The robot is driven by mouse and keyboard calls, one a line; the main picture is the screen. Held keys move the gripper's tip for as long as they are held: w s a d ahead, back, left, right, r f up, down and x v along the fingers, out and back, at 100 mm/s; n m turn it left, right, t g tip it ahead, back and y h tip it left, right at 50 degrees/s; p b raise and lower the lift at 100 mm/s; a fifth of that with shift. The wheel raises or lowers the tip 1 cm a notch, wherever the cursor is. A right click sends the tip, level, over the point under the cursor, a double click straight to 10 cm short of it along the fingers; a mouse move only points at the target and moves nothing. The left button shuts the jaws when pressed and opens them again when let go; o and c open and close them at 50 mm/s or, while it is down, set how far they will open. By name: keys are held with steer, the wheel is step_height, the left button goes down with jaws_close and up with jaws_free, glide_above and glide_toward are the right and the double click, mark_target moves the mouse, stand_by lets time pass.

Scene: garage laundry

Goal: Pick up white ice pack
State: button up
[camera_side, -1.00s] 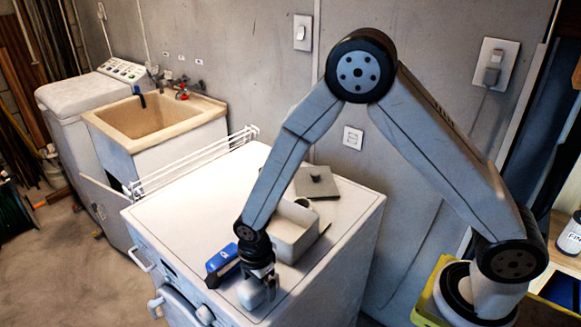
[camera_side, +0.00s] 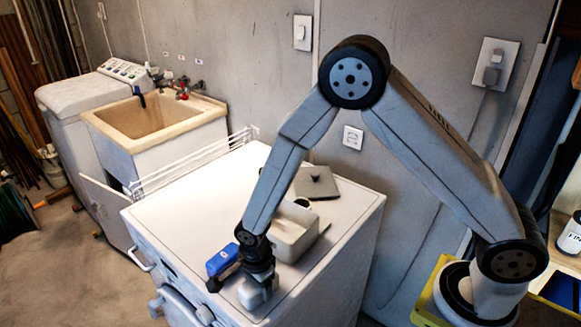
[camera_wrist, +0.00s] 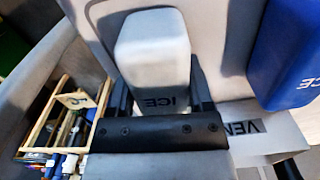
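The white ice pack (camera_side: 258,293), marked ICE, is near the front edge of the white appliance top. In the wrist view the ice pack (camera_wrist: 153,52) fills the space between my gripper's fingers (camera_wrist: 160,95). A dark finger lies close along each side of it. I cannot tell whether the fingers press on it. In the side view my gripper (camera_side: 260,275) points down over the pack and hides part of it. Whether the pack rests on the top or is slightly raised is unclear.
A blue ice pack (camera_side: 222,259) lies close to the left, also in the wrist view (camera_wrist: 290,55). A grey open box (camera_side: 293,232) stands just behind my gripper. A flat grey item (camera_side: 316,182) lies further back. The left of the appliance top (camera_side: 185,215) is clear.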

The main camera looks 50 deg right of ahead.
jaws_close()
steer(key=shift+r, duration=0.1)
steer(key=shift+r, duration=0.65)
steer(key=s+d+r, duration=0.3)
steer(key=s+r, duration=0.8)
steer(key=s, duration=0.2)
steer(key=shift+s+d+r, duration=0.25)
steer(key=shift+s+d, duration=0.05)
steer(key=shift+d, duration=0.05)
steer(key=shift+w, duration=0.1)
